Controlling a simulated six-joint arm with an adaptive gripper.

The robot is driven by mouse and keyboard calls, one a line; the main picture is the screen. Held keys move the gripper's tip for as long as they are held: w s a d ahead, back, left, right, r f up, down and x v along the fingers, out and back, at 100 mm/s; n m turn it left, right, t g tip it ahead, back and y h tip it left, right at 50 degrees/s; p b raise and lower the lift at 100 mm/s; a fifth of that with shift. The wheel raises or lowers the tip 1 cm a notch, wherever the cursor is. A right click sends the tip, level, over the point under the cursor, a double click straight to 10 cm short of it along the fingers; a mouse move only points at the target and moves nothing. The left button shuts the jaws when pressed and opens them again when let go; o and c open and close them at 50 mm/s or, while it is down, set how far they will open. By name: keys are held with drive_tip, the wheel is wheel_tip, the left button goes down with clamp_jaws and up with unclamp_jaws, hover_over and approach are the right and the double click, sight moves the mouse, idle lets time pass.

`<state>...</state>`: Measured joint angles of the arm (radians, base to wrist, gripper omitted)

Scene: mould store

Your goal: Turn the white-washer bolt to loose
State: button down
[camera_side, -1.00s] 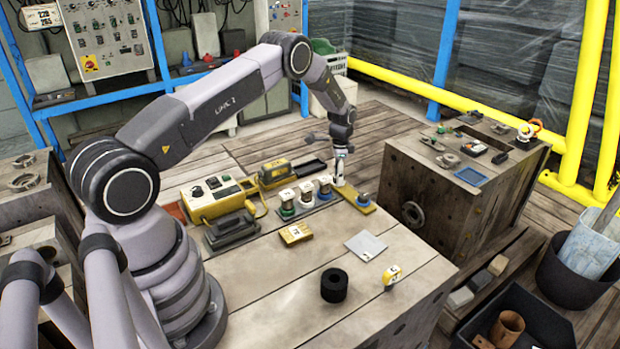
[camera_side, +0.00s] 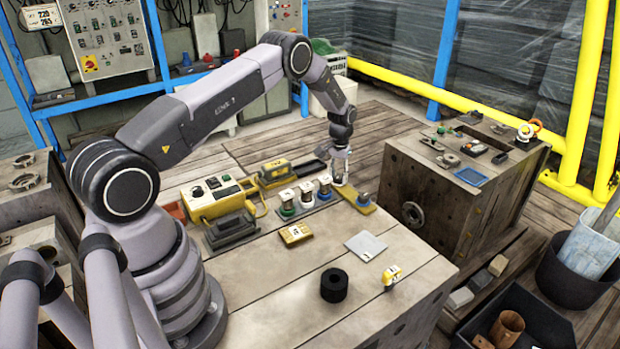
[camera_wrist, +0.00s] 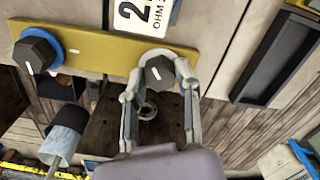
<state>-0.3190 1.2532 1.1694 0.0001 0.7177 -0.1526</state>
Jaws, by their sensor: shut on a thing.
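A yellow plate (camera_side: 355,201) lies at the far edge of the bench and carries two dark hex-headed bolts. In the wrist view, the white-washer bolt (camera_wrist: 160,70) sits on the yellow plate (camera_wrist: 100,48) between my gripper's fingers, its white mark pointing nearly up-down. My gripper (camera_wrist: 160,82) is shut on this bolt's head; a pale ring shows around it. In the side view, my gripper (camera_side: 340,180) points down at the plate and largely hides the white-washer bolt; the blue-washer bolt (camera_side: 363,199) stands clear.
Several coloured terminal posts (camera_side: 306,194) stand close left of my gripper, beside a yellow meter box (camera_side: 213,198).

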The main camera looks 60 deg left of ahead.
drive_tip(key=n, duration=0.7)
drive_tip(key=shift+f, duration=0.15)
drive_tip(key=n, duration=0.7)
drive_tip(key=shift+d+n, duration=0.1)
drive_tip(key=shift+n, duration=0.2)
drive_tip(key=n, duration=0.3)
drive_tip(key=shift+n, duration=0.3)
drive_tip(key=n, duration=0.3)
drive_tip(key=shift+n, duration=0.4)
drive_tip(key=n, duration=0.6)
drive_tip(key=shift+n, duration=0.4)
